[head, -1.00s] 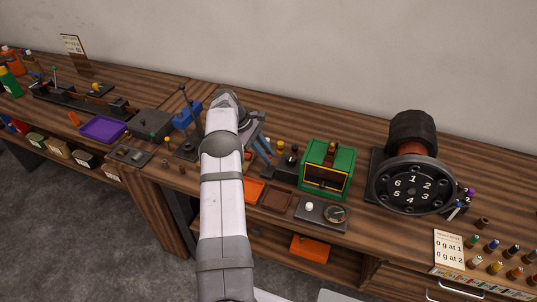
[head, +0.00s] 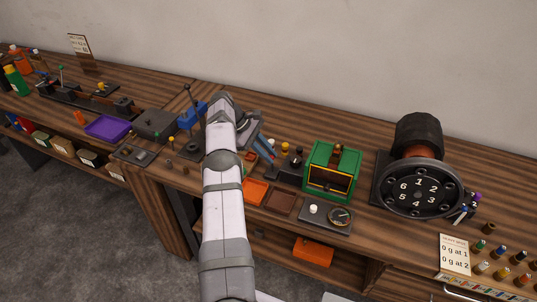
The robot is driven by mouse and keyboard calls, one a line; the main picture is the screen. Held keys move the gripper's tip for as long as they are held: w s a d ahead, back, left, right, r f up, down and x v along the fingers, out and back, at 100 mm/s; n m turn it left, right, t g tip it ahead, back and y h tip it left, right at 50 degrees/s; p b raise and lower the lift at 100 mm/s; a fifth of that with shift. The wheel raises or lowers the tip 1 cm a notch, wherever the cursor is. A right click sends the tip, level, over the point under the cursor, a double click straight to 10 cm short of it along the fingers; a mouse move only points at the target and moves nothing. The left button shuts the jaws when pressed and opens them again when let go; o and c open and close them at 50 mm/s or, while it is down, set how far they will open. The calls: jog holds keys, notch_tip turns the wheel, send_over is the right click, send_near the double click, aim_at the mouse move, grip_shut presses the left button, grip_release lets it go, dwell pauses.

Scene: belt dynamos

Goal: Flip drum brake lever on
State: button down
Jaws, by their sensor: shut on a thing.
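The drum (head: 415,150) stands at the right of the bench, dark with a copper-brown band. Its round black front plate (head: 418,196) carries white numbers and several round knobs. I cannot clearly make out a brake lever on it. My arm reaches up the middle of the view, and my gripper (head: 265,150) points down to the right over the bench, left of the green box and well apart from the drum. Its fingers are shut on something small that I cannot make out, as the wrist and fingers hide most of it.
A green box (head: 332,172) and a dark block with a black knob (head: 291,164) stand between gripper and drum. Small coloured-top pegs and a card (head: 454,253) are at the right.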

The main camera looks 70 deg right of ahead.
jog(key=c, duration=1.7)
grip_release()
jog(key=shift+r+b, duration=0.3)
jog(key=shift+r, duration=0.25)
jog(key=shift+r+p, duration=2.7)
jog(key=shift+r, duration=1.75)
